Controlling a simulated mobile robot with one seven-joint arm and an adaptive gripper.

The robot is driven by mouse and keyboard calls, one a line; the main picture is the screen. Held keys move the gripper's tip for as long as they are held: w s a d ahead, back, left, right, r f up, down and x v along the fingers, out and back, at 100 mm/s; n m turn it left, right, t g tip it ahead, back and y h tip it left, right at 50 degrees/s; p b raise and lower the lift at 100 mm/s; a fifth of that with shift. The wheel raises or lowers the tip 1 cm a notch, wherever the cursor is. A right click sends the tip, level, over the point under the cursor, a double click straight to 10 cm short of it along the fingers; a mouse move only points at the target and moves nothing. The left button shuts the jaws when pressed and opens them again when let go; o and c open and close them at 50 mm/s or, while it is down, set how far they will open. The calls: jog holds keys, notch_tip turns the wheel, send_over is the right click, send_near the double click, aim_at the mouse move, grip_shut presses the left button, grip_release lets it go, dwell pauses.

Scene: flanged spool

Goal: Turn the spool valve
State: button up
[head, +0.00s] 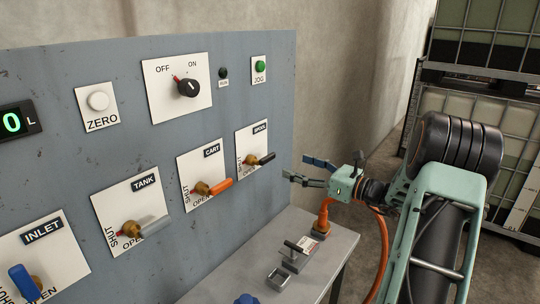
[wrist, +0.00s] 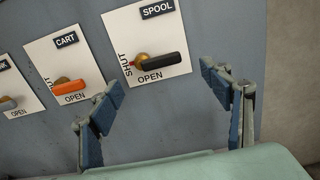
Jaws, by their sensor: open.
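The spool valve (head: 262,159) is on a white plate labelled SPOOL at the panel's right end. It has a brass hub and a black lever, which also shows in the wrist view (wrist: 163,60). The lever points right and slightly up. A red mark shows on the hub's left side, by the word SHUT; OPEN is printed below. My gripper (head: 304,171) is open and empty, to the right of the lever and apart from it. In the wrist view its two blue fingers (wrist: 162,82) are spread wide, with the lever beyond them in the gap.
The cart valve (head: 214,187) with an orange lever is the nearest neighbour, left of the spool valve. The tank valve (head: 145,228) and inlet valve (head: 25,282) are farther left. A grey bench (head: 325,243) below carries small metal parts and an orange fitting (head: 324,216).

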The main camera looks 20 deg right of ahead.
aim_at(269, 157)
jog(key=p+x, duration=0.1)
jog(key=x, duration=0.9)
jog(key=shift+w+a, duration=0.15)
jog(key=c, duration=1.7)
